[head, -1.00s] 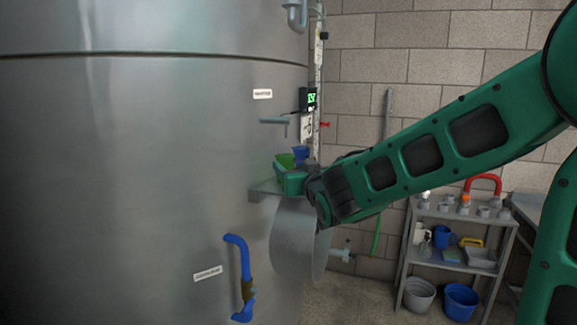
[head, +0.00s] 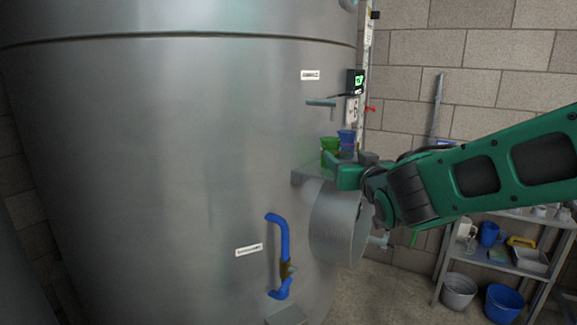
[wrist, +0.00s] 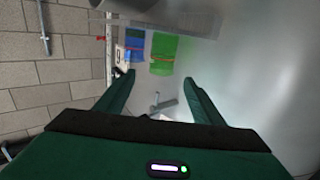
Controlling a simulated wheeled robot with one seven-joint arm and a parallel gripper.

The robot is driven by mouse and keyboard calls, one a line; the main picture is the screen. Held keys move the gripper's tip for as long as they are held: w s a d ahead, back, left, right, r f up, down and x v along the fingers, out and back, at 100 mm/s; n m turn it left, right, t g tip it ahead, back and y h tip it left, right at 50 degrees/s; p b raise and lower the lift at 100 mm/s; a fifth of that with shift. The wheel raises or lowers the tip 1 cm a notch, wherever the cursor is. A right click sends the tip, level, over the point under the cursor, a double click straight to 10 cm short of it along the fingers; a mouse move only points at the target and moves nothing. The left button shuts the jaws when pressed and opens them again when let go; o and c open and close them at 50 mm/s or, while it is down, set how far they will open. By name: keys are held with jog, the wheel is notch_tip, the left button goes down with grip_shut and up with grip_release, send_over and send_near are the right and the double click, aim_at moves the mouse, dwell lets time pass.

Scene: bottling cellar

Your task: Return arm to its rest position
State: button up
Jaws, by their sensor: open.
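My green arm reaches in from the right in the head view. My gripper (wrist: 158,88) is open in the wrist view, its two green fingers spread with nothing between them. In the head view the gripper (head: 345,176) is beside a small grey shelf on the tank's side. A green cup (head: 329,152) and a blue cup (head: 347,141) stand on that shelf. In the wrist view the green cup (wrist: 164,54) and the blue cup (wrist: 134,49) are ahead of the fingertips, apart from them. The gripper partly hides the shelf.
A large steel tank (head: 170,150) fills the left. A blue pipe handle (head: 280,255) and a round hatch (head: 338,225) stick out from it. A rack (head: 497,264) with buckets stands at the right. A tap (head: 320,103) and a lit display (head: 357,80) are above the cups.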

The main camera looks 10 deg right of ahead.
jog(key=s+d+f+g, duration=0.3)
jog(key=s+f+g, duration=0.4)
jog(key=s+f, duration=0.3)
jog(key=s+d+f+g, duration=0.3)
jog(key=s+f+g, duration=0.3)
jog(key=s+f, duration=0.45)
jog(key=s+d+m+g, duration=0.2)
jog(key=s+d, duration=0.3)
jog(key=s, duration=0.3)
jog(key=s+d+m+g, duration=0.2)
jog(key=s+d+m, duration=0.2)
jog(key=s, duration=0.5)
jog(key=shift+s+d+m+g, duration=0.3)
jog(key=shift+d, duration=0.7)
jog(key=shift+f, duration=0.1)
jog(key=shift+w+f, duration=0.25)
jog(key=shift+w, duration=0.4)
